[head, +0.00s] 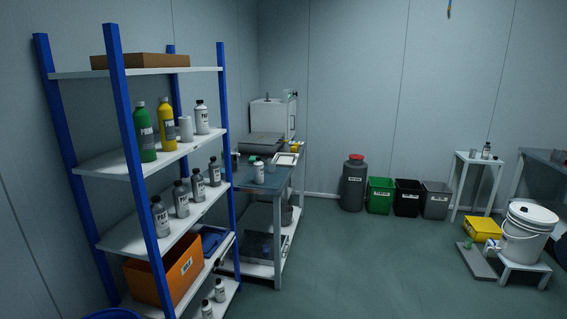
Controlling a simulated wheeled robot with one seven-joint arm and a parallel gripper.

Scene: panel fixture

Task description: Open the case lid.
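A dark grey, flat-topped box (262,142) stands on the blue-topped bench, in front of a white cabinet. It may be the case, and its top looks shut, but it is small and partly hidden by things near it. A yellow box (483,229) sits on the floor at the right; I cannot tell whether it is a case. My gripper is not in view.
A blue-posted shelf rack (118,160) with bottles and an orange bin (168,277) fills the left. The bench (262,187) stands beyond it. Several bins (380,195) line the back wall. A white bucket (527,222) stands at right. The middle floor (360,265) is clear.

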